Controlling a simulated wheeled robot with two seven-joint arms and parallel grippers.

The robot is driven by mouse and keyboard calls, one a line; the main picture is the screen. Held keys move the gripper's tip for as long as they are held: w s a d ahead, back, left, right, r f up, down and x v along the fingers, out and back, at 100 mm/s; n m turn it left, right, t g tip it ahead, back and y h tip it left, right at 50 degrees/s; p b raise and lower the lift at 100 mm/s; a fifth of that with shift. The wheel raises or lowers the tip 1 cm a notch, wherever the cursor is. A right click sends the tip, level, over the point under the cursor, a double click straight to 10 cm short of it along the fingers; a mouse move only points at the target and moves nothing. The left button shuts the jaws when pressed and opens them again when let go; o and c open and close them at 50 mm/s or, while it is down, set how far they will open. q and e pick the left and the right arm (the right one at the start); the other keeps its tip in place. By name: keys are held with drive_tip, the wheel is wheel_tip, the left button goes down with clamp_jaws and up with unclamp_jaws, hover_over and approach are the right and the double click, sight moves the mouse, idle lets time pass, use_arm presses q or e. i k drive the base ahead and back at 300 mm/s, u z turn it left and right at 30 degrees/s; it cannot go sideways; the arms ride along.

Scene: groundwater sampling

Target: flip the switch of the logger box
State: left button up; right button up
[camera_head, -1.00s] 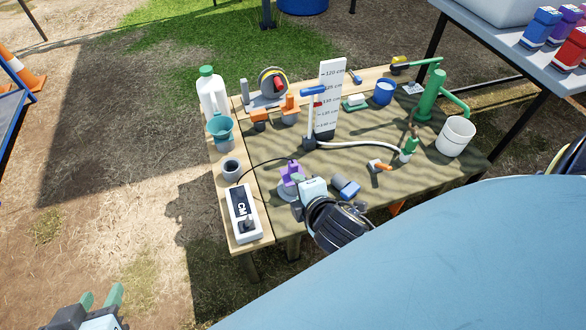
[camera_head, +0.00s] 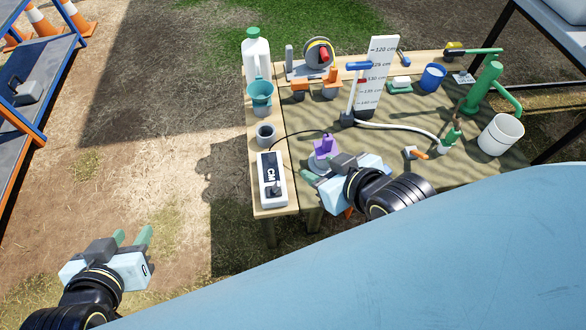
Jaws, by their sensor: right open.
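The logger box (camera_head: 280,194) is a white box with a dark panel lettered "CM", lying at the left front corner of the table. A small dark switch (camera_head: 270,191) seems to sit on its lower part; which way it points is too small to tell. My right gripper (camera_head: 312,174) is open, just right of the box and apart from it, with its fingers toward the box. My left gripper (camera_head: 132,237) is open and empty, out over the ground left of the table.
A purple fitting (camera_head: 325,144) stands just behind my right gripper, with a black cable running to the box. A grey cup (camera_head: 265,134) and a teal funnel cup (camera_head: 260,94) stand behind the box.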

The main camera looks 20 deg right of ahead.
sight(277, 184)
drive_tip(key=k, duration=1.35)
drive_tip(key=z, duration=0.7)
drive_tip(key=i, duration=1.6)
drive_tip(key=u, duration=0.85)
